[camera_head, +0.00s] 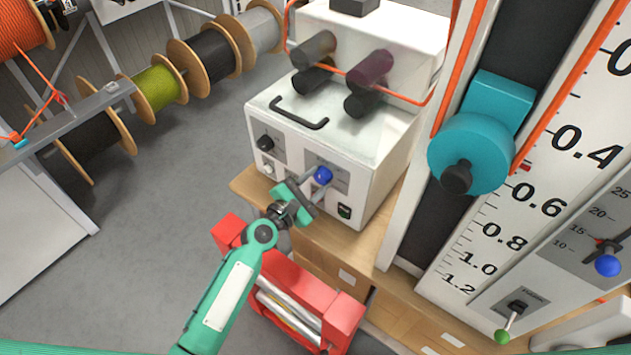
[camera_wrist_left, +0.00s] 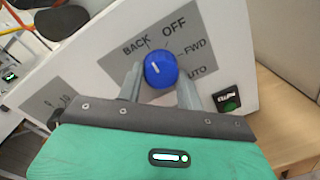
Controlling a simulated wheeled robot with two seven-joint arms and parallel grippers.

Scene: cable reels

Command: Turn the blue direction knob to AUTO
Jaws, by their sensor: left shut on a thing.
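The blue direction knob (camera_head: 323,174) is on the front panel of a white machine. In the left wrist view the knob (camera_wrist_left: 161,70) has labels BACK, OFF, FWD and AUTO around its upper and right sides. Its short white mark lies left of centre and appears to point toward the BACK side, away from AUTO; the exact setting is hard to tell. My left gripper (camera_head: 316,181) is shut on the knob, with one finger on each side of it. The fingertips (camera_wrist_left: 160,82) show at the knob's left and right edges. My right gripper is not in view.
A green-lit switch (camera_wrist_left: 227,101) is right of the knob, and a black knob (camera_head: 265,143) is on the panel's left. A red roller frame (camera_head: 345,315) stands below my left arm. A scale board (camera_head: 490,230) with a teal wheel (camera_head: 470,150) rises at right.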

